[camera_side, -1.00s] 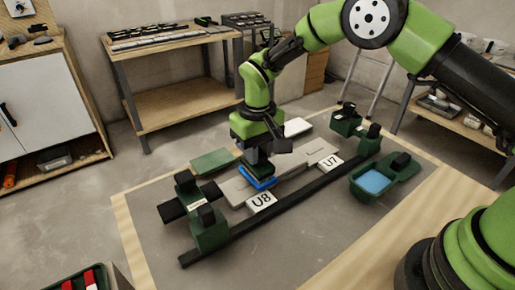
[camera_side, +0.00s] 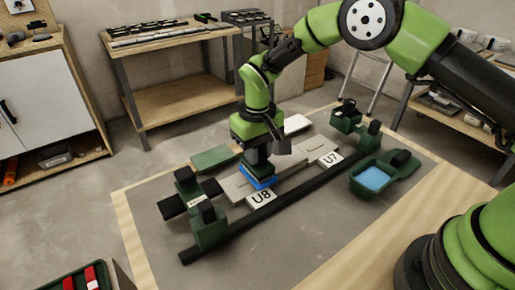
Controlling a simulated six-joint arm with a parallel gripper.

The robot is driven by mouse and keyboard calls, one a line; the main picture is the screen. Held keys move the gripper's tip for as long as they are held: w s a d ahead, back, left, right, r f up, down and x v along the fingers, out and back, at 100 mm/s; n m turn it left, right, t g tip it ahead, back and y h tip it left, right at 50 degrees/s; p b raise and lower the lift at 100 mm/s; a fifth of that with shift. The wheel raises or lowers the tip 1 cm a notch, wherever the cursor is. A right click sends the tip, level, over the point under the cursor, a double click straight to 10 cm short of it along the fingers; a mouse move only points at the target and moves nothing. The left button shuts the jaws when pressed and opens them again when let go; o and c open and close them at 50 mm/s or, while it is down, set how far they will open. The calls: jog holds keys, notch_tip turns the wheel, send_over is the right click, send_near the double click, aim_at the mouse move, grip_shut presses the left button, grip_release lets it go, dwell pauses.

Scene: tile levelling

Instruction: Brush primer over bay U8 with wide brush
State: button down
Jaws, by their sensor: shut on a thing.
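My gripper (camera_side: 258,152) is shut on the wide brush (camera_side: 258,170), a dark block with a blue lower edge. The brush is low over the pale strip, right behind the white U8 label (camera_side: 262,197). Whether its bristles touch the surface is too small to tell. Bay U8 (camera_side: 236,187) is the pale grey area at the strip's left end, partly hidden by the brush. The U7 label (camera_side: 331,158) stands further right along the strip. A green tray with light blue liquid (camera_side: 373,179) sits to the right on the floor panel.
A black rail (camera_side: 285,205) runs in front of the bays. Green clamp blocks stand at the left end (camera_side: 209,228) and right end (camera_side: 347,118). A green flat board (camera_side: 216,159) and a white tile (camera_side: 297,123) lie behind. The grey panel in front is clear.

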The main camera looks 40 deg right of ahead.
jog(key=shift+a, duration=2.8)
jog(key=shift+d+f, duration=0.2)
jog(key=shift+d, duration=1.7)
jog(key=shift+d+r, duration=0.1)
jog(key=shift+d, duration=0.9)
jog(key=shift+a+r, duration=0.15)
jog(key=shift+a, duration=2.75)
notch_tip(320, 180, up, 8)
